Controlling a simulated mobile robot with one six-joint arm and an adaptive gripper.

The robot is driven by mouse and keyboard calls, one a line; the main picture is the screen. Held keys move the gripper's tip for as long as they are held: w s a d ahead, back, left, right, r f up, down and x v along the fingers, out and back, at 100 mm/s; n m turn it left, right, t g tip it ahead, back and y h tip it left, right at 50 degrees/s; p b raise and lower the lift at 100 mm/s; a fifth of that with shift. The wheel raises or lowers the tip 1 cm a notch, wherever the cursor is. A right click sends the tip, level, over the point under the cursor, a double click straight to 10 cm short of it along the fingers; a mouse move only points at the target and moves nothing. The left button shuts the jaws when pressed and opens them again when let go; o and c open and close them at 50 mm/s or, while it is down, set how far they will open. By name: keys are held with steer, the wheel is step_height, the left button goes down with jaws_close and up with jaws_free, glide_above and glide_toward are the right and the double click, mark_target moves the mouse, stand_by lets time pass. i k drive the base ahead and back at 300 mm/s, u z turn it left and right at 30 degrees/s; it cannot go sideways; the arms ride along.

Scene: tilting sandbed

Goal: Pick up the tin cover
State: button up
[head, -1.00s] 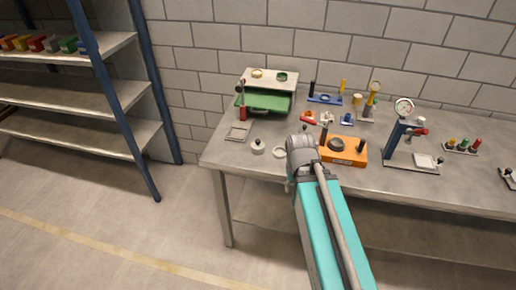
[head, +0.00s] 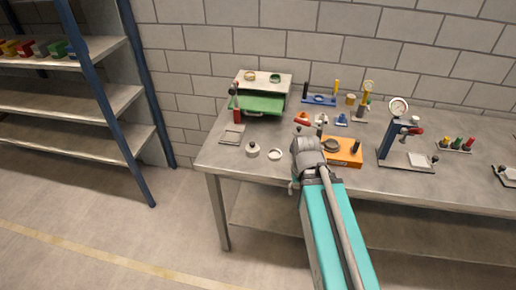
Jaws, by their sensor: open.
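A small round pale metal piece with a knob on top (head: 252,149), which looks like the tin cover, sits near the front left of the workbench. A pale round ring or open dish (head: 275,154) lies just right of it. My gripper (head: 292,186) is mostly hidden below my grey wrist, at the bench's front edge. Only a small part of it shows, to the right of and nearer than the knobbed piece, apart from it. It is open, and I see nothing held.
The workbench (head: 470,197) holds a grey case with a green drawer (head: 262,104), a red-handled tool (head: 236,114), a flat square plate (head: 232,134), an orange block (head: 345,158) close to my wrist, and a dial gauge stand (head: 390,140). A shelf rack (head: 110,100) stands left.

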mark_target(253, 149)
steer(key=z, duration=0.55)
steer(key=k, duration=0.95)
steer(key=u, duration=0.65)
steer(key=i, duration=1)
